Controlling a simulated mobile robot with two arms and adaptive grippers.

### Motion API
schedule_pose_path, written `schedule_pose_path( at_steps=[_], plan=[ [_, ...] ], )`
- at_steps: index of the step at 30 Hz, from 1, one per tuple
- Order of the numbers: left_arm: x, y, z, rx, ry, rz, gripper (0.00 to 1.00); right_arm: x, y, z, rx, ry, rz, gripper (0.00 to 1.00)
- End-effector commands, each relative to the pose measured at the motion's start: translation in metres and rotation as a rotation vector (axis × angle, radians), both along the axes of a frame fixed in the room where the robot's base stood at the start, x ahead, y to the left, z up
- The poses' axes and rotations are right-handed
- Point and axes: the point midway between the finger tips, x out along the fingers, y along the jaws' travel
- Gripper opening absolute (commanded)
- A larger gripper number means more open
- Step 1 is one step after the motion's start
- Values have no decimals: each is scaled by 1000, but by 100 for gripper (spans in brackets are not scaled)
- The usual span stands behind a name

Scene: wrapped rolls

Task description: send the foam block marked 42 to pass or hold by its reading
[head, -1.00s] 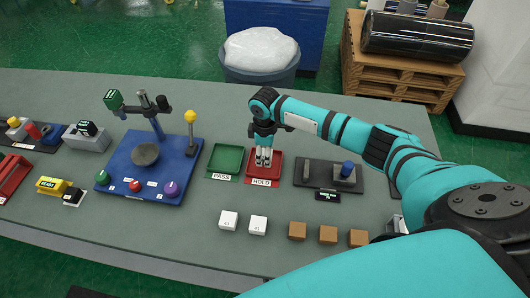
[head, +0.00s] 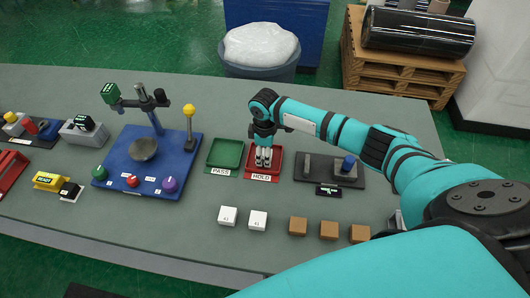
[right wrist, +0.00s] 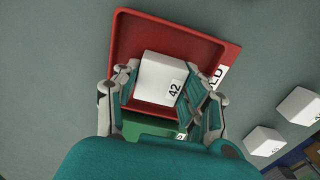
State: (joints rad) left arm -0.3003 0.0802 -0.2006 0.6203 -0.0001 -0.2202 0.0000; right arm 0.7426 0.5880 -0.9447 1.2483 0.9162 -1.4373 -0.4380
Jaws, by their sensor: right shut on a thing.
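The white foam block marked 42 (right wrist: 162,80) is between the fingers of my right gripper (right wrist: 165,95) in the right wrist view. The gripper is shut on it, over the red HOLD tray (right wrist: 205,45). In the head view my right gripper (head: 263,162) points down into the red HOLD tray (head: 276,172), and its fingers mostly hide the block. Whether the block touches the tray floor I cannot tell. The green PASS tray (head: 226,152) is just left of it and empty. My left gripper does not show.
Two white blocks (head: 228,215) and several brown blocks (head: 298,226) lie along the front. A blue test stand (head: 130,180) is on the left. A dark fixture with a blue knob (head: 347,165) stands to the right of the HOLD tray.

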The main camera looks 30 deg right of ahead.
Motion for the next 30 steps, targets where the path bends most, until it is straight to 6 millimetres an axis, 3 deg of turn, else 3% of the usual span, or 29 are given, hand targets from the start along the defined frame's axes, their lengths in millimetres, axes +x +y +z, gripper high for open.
schedule_pose_path(
  at_steps=[5, 6, 12, 23, 30],
  plan=[
    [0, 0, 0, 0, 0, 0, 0, 0, 0, 0, 0, 0, 0, 20],
    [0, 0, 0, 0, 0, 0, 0, 0, 0, 0, 0, 0, 0, 45],
    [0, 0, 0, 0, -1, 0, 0, 0, 0, 0, 0, 0, 0, 69],
    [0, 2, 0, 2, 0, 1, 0, 1, -1, 8, -1, -1, -1, 69],
    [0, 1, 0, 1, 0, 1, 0, 1, -1, 52, 0, -4, 0, 69]
  ],
)
